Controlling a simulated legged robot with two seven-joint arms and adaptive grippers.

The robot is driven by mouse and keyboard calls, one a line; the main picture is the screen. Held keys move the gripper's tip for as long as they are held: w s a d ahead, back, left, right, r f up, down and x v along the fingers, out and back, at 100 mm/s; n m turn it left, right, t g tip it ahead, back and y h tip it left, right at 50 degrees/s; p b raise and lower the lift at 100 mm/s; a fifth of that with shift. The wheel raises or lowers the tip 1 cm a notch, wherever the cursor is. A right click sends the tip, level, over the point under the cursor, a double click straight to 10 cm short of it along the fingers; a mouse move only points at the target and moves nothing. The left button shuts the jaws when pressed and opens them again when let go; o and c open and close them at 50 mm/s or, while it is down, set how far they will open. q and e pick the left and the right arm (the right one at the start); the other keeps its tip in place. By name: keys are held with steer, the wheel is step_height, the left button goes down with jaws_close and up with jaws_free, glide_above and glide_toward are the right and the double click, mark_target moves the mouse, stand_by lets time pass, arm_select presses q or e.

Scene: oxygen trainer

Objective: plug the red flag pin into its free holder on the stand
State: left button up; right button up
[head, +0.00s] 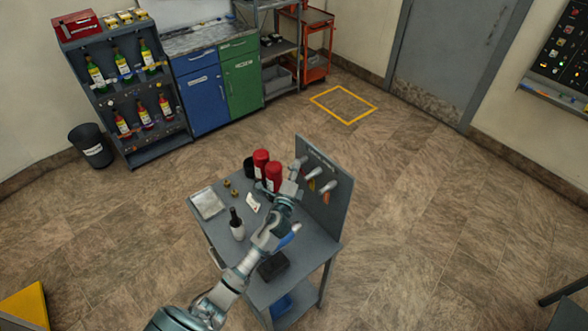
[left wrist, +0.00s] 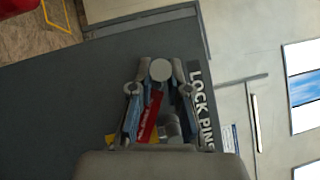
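The stand is a grey upright panel (head: 338,210) at the right side of the table, with several pale cylindrical holders, such as one holder (head: 328,186), on its face. It shows in the left wrist view as a dark grey plate with the words LOCK PINS (left wrist: 201,105). My left gripper (head: 296,172) is at the panel's far holders. In the left wrist view a round grey pin head with a red flag (left wrist: 149,116) sits between its close-set fingers (left wrist: 160,80). The pin's far end is hidden. My right gripper is out of view.
The table (head: 322,238) also carries red canisters (head: 273,178), a dark cup (head: 248,168), a bottle (head: 237,226), a metal tray (head: 208,203), a white card (head: 253,203) and a black box (head: 273,266). The floor right of the table is clear.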

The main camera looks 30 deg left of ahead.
arm_select(q)
steer(key=o, duration=0.4)
steer(key=shift+r, duration=0.15)
steer(key=shift+o, duration=0.3)
steer(key=shift+w+d+f, duration=0.1)
steer(key=shift+w+f, duration=0.1)
steer(key=shift+w, duration=0.1)
steer(key=v, duration=1.2)
steer(key=shift+f, duration=0.1)
